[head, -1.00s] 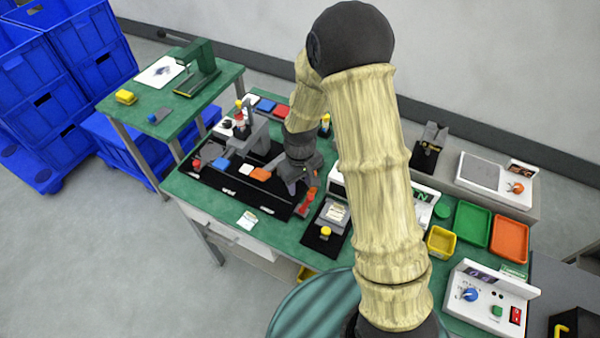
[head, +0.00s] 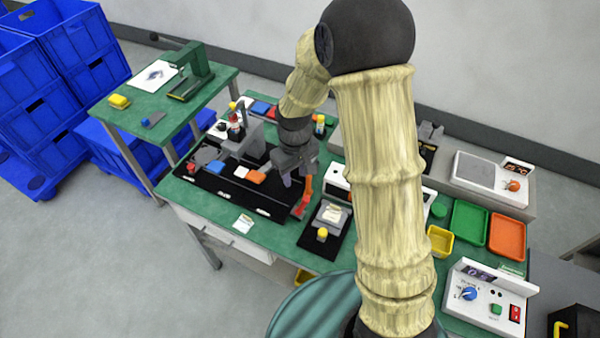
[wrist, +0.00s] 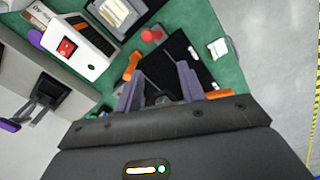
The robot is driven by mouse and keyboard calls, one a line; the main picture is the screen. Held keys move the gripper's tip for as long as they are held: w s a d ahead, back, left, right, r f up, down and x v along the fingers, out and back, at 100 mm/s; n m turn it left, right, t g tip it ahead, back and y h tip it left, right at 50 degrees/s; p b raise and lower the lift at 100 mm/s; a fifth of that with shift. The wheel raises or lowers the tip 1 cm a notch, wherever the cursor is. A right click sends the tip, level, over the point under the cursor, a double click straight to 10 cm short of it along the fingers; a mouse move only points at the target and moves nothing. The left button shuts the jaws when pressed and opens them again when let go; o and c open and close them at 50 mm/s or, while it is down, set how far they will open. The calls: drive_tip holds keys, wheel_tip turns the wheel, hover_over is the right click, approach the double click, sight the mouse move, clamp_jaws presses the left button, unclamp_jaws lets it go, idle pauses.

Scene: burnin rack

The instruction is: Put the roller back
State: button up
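The likely roller (head: 304,192), with an orange handle and a red end, is at the right end of the black mat (head: 215,184) in the head view. In the wrist view its orange part (wrist: 131,66) shows beside the left finger, and a rounded red part (wrist: 152,34) lies just beyond. My gripper (head: 294,176) is low over the mat's right end, beside the roller. In the wrist view its two purple-grey fingers (wrist: 160,88) are apart, with dark mat between them. I cannot tell whether a finger touches the roller.
A black fixture with a yellow knob (head: 322,233) is close to the right. Trays (head: 468,222) stand further right.

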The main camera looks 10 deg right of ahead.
drive_tip(key=s+d+r+m+t, duration=0.2)
drive_tip(key=s+d+r+m, duration=0.4)
drive_tip(key=s, duration=0.6)
drive_tip(key=d+r, duration=0.2)
drive_tip(key=d, duration=0.1)
drive_tip(key=shift+s+d+r+t, duration=0.15)
drive_tip(key=shift+d+r+t, duration=0.15)
drive_tip(key=shift+r, duration=0.1)
drive_tip(key=shift+c, duration=0.3)
drive_tip(key=shift+a, duration=0.1)
idle(0.4)
